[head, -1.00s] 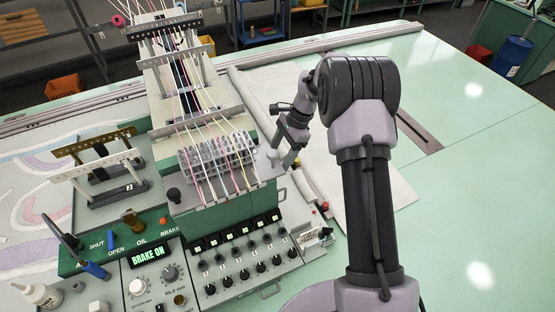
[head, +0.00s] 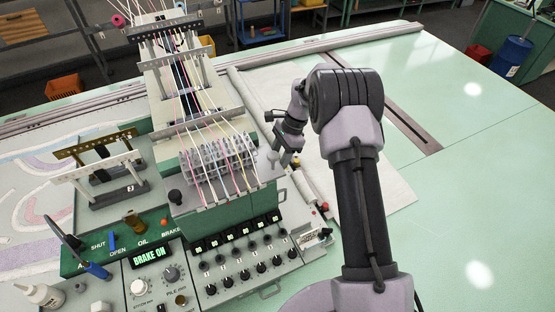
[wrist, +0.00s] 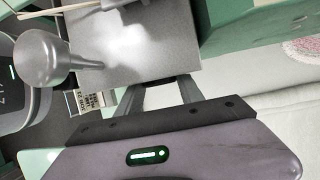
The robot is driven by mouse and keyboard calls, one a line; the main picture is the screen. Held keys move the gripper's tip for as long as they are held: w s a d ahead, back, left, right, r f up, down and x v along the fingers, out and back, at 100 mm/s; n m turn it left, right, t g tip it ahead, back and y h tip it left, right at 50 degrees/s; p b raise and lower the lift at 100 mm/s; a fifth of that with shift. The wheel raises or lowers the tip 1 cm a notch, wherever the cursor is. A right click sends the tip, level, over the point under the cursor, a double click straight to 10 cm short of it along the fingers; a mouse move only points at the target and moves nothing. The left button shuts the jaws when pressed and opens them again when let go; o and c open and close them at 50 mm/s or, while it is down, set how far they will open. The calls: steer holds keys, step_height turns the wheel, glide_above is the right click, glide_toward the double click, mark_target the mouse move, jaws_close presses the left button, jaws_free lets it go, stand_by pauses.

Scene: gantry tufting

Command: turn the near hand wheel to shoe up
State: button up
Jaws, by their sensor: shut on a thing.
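The near hand wheel is on the right side of the tufting head, where my gripper (head: 283,158) reaches in. In the head view the arm and gripper cover most of it. In the wrist view a smooth grey metal piece (wrist: 130,45), seemingly part of the wheel, lies across the ends of my fingers. A silver round knob on a stem (wrist: 42,58) stands out at its left. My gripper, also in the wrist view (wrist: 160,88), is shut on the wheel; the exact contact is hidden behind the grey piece. A small printed label (wrist: 90,99) sits below the knob, too small to read surely.
The green control panel (head: 163,237) with a lit BRAKE ON display (head: 152,253) is at front left. Rows of black knobs (head: 238,275) lie in front of the tufting head. Colored yarns (head: 205,125) run down to it. The pale green table (head: 460,200) at right is clear.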

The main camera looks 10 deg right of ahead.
steer(key=shift+w+m+g+h+p, duration=0.15)
steer(key=shift+m+g+h+p, duration=0.2)
steer(key=shift+g, duration=0.75)
steer(key=o, duration=1.4)
